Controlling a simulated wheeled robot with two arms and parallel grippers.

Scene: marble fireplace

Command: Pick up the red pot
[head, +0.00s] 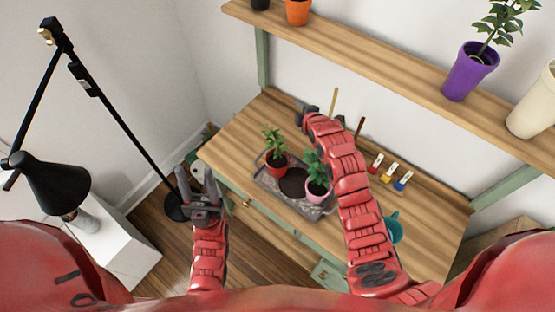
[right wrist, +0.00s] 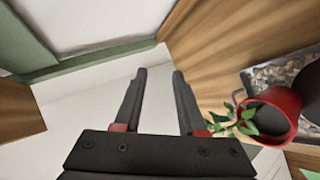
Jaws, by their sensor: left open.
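The red pot (head: 277,168) holds a small green plant and stands upright at the left end of a grey tray (head: 265,190) on the wooden table. It also shows at the right of the right wrist view (right wrist: 284,106). My right gripper (right wrist: 159,72) is open and empty, with the red pot to the right of its fingers and apart from them. In the head view, its dark end (head: 305,108) is beyond the pot near the table's back edge, partly hidden by my arm. My left gripper (head: 196,176) is open and empty, left of the table's front edge.
A pink pot (head: 316,191) with a plant stands beside dark soil on the tray. A shelf (head: 370,60) with pots, including a purple one (head: 468,72), runs above the table. A black lamp (head: 50,180) stands left. Small coloured-label items (head: 390,172) and a teal object (head: 394,228) are right.

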